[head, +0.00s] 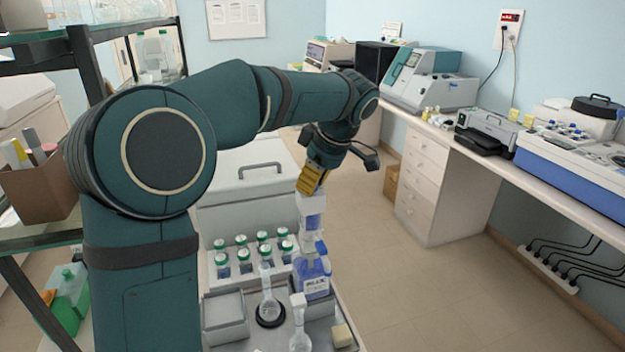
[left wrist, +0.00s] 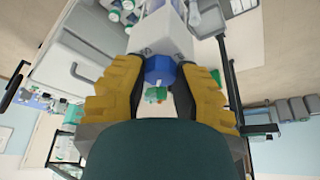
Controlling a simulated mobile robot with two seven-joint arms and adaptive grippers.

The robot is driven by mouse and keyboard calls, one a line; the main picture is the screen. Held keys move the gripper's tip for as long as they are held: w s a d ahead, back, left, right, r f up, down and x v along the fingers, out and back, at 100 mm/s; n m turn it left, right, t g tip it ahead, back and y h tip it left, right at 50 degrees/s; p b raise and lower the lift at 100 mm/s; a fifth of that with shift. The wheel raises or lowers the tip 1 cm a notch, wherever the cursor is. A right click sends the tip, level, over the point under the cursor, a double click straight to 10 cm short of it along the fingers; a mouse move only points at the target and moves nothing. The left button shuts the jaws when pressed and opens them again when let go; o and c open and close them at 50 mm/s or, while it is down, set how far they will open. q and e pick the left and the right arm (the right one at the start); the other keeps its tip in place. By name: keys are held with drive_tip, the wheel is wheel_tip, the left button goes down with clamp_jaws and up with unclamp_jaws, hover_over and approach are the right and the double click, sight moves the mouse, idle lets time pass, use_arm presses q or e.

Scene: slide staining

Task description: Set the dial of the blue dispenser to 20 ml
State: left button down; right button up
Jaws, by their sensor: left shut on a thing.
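The blue dispenser (head: 313,287) is a bottle of blue liquid with a white label, standing on the cart, with a white pump head (head: 311,204) on top. My left gripper (head: 311,182) reaches down to the top of this pump head. In the left wrist view, its yellow fingers (left wrist: 160,72) are shut on the blue dial (left wrist: 159,70), one on each side, below the white body (left wrist: 163,34). The dial's scale and setting cannot be read in either view. My right gripper is in neither view.
Several green-capped bottles (head: 247,253) stand left of the dispenser. A flask (head: 267,287) stands in front of them, with another flask (head: 299,325) nearer. A grey tray (head: 224,313) is at the cart's left. The floor (head: 400,285) to the right is clear.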

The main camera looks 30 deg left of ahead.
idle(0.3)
use_arm(q)
drive_tip(key=c, duration=0.7)
unclamp_jaws()
drive_tip(key=shift+o, duration=0.2)
drive_tip(key=v, duration=1.2)
